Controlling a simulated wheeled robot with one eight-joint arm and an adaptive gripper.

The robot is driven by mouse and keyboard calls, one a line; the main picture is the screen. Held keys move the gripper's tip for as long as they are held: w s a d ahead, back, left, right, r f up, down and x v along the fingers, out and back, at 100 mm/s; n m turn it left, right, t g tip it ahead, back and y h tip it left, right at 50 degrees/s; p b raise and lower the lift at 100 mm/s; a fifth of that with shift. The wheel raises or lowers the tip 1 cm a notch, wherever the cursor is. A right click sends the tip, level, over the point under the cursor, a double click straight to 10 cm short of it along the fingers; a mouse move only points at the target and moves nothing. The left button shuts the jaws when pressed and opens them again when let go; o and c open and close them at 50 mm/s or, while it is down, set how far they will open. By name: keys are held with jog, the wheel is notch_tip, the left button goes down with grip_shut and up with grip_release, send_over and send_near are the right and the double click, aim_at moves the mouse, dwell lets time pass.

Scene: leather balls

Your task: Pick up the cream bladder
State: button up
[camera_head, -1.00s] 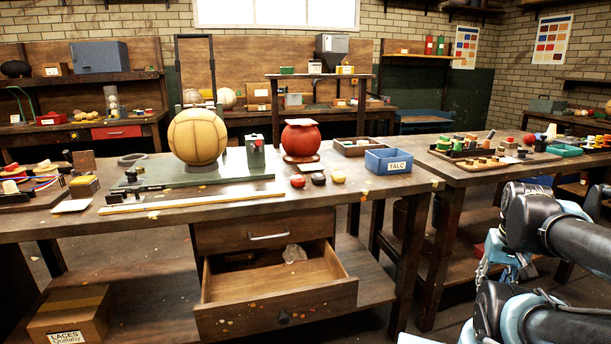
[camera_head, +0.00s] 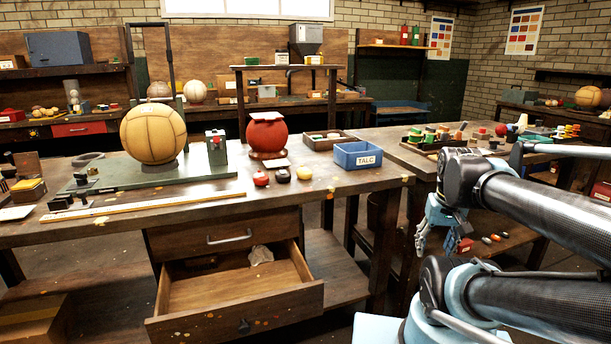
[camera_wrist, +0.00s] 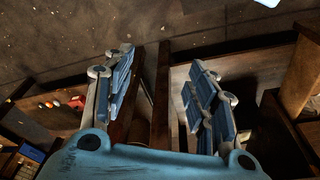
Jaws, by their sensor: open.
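A small pale, crumpled piece (camera_head: 261,255) lies in the open drawer (camera_head: 290,293) under the workbench, toward its back. It looks like the cream bladder, but it is too small to be certain. My gripper (camera_head: 432,243) is to the right of the drawer, beyond the bench's right end, and apart from the pale piece. In the wrist view its two blue-padded fingers (camera_wrist: 160,72) are spread wide with nothing between them. The pale piece is not clearly seen in that view.
The workbench top (camera_head: 270,200) carries a large tan ball (camera_head: 153,135), a red ball (camera_head: 267,137) and a blue TALC box (camera_head: 358,155). The drawer front juts out below. A second table (camera_head: 400,158) stands right, with small items on a lower shelf.

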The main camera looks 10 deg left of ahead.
jog(key=w+a+r+n, duration=0.2)
jog(key=w+a+r, duration=0.5)
jog(key=r, duration=0.4)
notch_tip(320, 180, up, 16)
jog(key=n+g, duration=0.2)
jog(key=n, duration=0.2)
send_over(305, 170)
jog(key=f, duration=1.1)
jog(key=shift+w+d+f, duration=0.15)
jog(key=shift+d+f, duration=0.1)
jog(key=shift+f, duration=0.05)
jog(key=shift+a+f, duration=0.2)
jog(key=shift+f, duration=2.5)
jog(key=shift+c, duration=0.2)
jog(key=c, duration=0.7)
